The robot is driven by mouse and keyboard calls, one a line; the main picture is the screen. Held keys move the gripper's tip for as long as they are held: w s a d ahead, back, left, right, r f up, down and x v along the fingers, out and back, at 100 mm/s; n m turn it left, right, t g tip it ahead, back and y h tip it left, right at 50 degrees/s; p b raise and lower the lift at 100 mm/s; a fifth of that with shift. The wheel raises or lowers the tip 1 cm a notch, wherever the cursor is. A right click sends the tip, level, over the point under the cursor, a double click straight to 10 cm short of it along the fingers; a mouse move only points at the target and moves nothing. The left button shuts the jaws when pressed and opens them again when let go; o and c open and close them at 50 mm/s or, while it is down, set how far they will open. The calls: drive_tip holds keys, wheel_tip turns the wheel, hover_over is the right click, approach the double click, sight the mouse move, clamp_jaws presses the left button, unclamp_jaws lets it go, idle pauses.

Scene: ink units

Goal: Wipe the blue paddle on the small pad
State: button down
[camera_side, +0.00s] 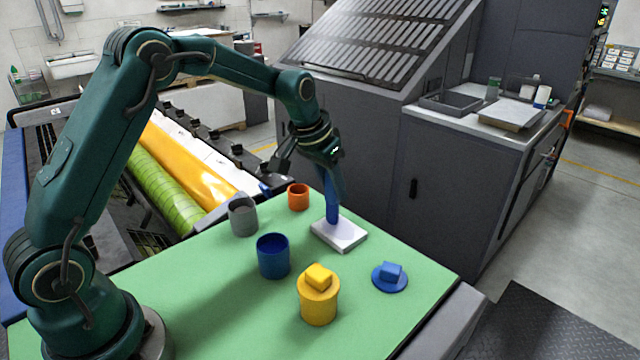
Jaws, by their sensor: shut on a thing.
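My gripper (333,190) points down over the small pad (338,237) and is shut on the blue paddle (332,209). The paddle is a narrow blue piece held upright. Its lower end is at the white pad's top, towards the back; I cannot tell whether it touches or hovers just above. The fingers hide the paddle's upper part. The pad is a flat white square lying on the green table top. An open blue cup (273,256) stands to the left of the pad, in front of it.
A yellow cup with a yellow lid (319,295) stands in front. A blue lid with a block handle (390,277) lies to the right on the green table (190,297). An open grey cup (243,216) and an orange cup (298,197) stand behind. A grey cabinet borders the table's back.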

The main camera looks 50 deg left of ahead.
drive_tip(key=shift+s+d, duration=0.1)
drive_tip(key=shift+d, duration=2.45)
drive_tip(key=shift+a, duration=3.2)
drive_tip(key=shift+r, duration=3)
